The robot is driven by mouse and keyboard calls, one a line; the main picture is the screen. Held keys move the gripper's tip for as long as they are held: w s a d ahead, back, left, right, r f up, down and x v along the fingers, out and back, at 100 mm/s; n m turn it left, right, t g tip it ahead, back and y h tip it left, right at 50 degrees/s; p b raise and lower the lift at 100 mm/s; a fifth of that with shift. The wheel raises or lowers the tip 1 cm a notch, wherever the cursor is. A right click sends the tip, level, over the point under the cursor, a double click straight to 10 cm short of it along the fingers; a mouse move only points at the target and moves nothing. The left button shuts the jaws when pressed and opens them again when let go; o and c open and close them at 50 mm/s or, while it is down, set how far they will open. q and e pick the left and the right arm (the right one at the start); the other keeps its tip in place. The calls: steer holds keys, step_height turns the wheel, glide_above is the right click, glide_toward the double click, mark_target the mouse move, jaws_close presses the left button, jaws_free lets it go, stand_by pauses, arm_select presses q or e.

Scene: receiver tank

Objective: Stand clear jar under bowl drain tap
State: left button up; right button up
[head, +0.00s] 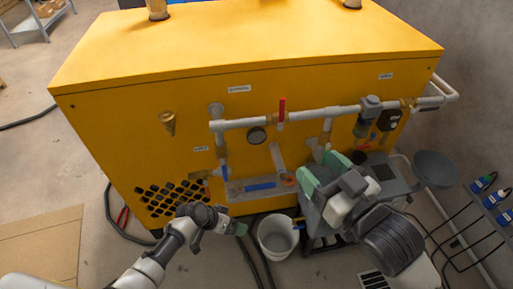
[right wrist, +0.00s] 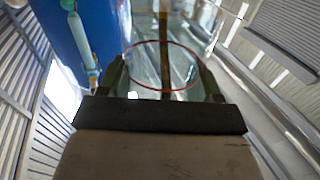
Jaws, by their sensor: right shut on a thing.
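My right gripper (head: 322,171) has green fingertips and is in front of the cabinet's lower right pipework. In the right wrist view its two fingers (right wrist: 164,82) are shut on a clear jar (right wrist: 178,68) with a thin red ring. The jar cannot be made out clearly in the head view. A filter unit (head: 362,128) with a coloured bowl hangs below the right end of the grey pipe, to the right of and above the gripper. Its drain tap is too small to tell. My left gripper (head: 237,228) is low at centre, beside a white bucket; its jaws are unclear.
The white bucket (head: 277,238) stands on the floor. A dark round pan (head: 435,168) is at right. Hoses lie on the floor.

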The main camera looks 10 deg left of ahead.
arm_select(q)
steer(key=w+d+r+m+g+h, duration=0.1)
steer(key=w+d+r+m+h, duration=0.15)
steer(key=r, duration=0.75)
steer(key=w+d+r+m+h, duration=0.2)
steer(key=w+d+r+m, duration=0.1)
steer(key=r, duration=0.7)
steer(key=s+d+r+m+g+h, duration=0.1)
steer(key=s+d+r+m+g, duration=0.2)
steer(key=r+m, duration=0.5)
steer(key=s+d+r+m+g+h, duration=0.1)
steer(key=s+r+m+g, duration=0.3)
steer(key=r, duration=0.7)
steer(key=shift+n, duration=0.45)
steer(key=x, duration=1.1)
steer(key=shift+s+d+f, duration=0.2)
steer(key=shift+s+f, duration=0.05)
steer(key=shift+s, duration=0.05)
